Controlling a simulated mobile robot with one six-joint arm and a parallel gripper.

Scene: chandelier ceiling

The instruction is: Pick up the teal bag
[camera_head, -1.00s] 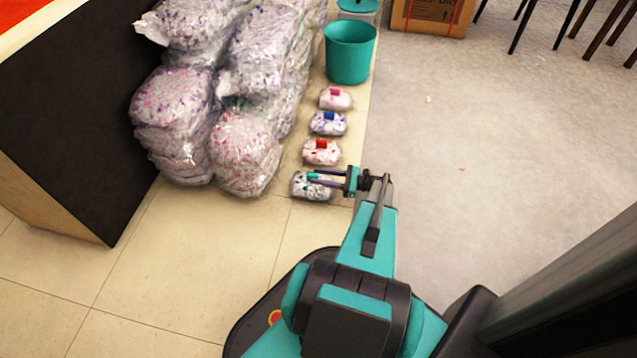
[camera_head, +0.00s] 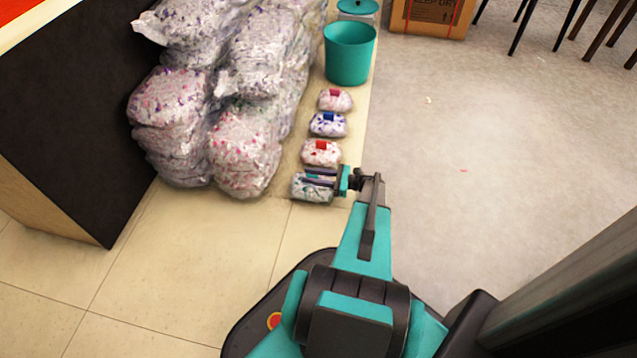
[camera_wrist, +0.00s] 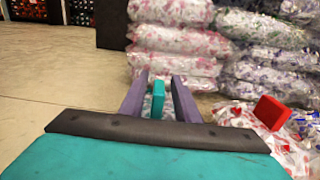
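The teal bag (camera_head: 312,192) is a small clear bag of white and teal scraps on the floor, nearest me in a row of small bags. My gripper (camera_head: 306,176) reaches over it from the right. In the wrist view my gripper (camera_wrist: 160,76) is open, with a finger on each side of the bag's upright teal clip (camera_wrist: 158,100). Gaps show between the clip and both fingers. Much of the bag is hidden behind the fingers and the gripper body.
A red-clipped bag (camera_head: 320,152) lies close behind, then a blue-clipped bag (camera_head: 328,124) and a pink-clipped bag (camera_head: 335,100). A teal bucket (camera_head: 349,54) stands beyond. Large stacked bags (camera_head: 245,150) stand left.

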